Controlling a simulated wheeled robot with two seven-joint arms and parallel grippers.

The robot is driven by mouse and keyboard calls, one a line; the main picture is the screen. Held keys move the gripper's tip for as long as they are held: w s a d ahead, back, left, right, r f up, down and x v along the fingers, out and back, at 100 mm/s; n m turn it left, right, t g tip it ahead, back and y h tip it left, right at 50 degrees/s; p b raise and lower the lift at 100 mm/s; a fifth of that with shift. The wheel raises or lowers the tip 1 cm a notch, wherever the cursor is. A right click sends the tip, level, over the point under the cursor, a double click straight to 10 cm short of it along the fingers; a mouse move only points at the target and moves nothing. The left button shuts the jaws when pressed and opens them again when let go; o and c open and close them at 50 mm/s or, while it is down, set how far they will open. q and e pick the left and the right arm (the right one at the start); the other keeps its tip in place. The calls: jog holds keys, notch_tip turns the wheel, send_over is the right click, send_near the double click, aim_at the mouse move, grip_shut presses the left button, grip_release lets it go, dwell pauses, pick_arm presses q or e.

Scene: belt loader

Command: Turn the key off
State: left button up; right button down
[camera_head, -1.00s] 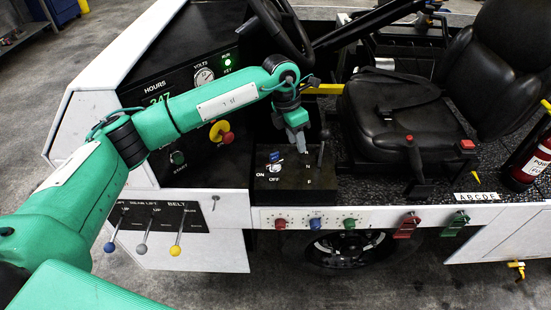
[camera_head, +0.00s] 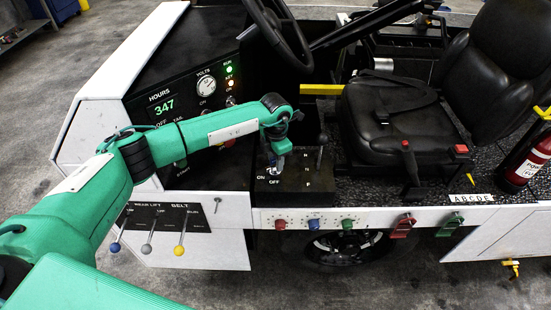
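The black console box (camera_head: 300,188) beside the seat has a key switch with ON and OFF labels on its top left. My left gripper (camera_head: 277,165) points down right over this switch and hides most of it. The key itself is hidden, so its setting cannot be told. Whether the fingers are open or shut on the key is too small to tell. On the dash panel, a green RUN light (camera_head: 229,69) and an orange light (camera_head: 230,83) by KEY are lit. My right gripper is not in view.
A shift lever (camera_head: 321,150) stands just right of my gripper on the same box. The steering wheel (camera_head: 280,30) is above and behind. Colored levers (camera_head: 148,238) hang at the lower left. The black seat (camera_head: 410,110) is at the right.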

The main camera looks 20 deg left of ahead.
pick_arm(q)
jog(key=shift+f, duration=0.75)
grip_shut()
